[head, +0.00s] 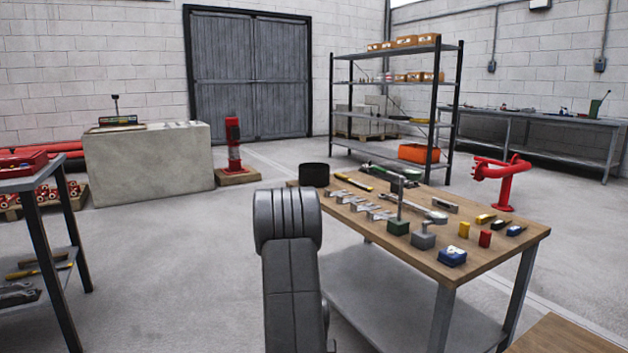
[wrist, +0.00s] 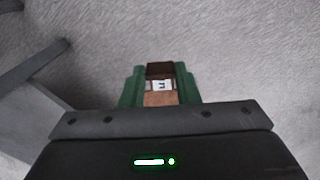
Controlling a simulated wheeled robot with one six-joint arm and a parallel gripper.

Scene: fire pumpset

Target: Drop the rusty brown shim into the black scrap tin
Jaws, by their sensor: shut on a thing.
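In the wrist view my gripper (wrist: 160,90) has its green fingers shut on a rusty brown shim (wrist: 160,99). The shim has a dark brown far end and a small white label with a dark mark. Grey floor shows around and beyond it. The black scrap tin (head: 314,174) is a round, open container at the far left corner of the wooden-topped workbench (head: 500,250) in the head view. The tin does not show in the wrist view. My arm covers part of the head view, and my gripper cannot be made out there.
A dark-framed table (head: 45,225) stands at left. Open floor (head: 190,270) lies between it and the bench.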

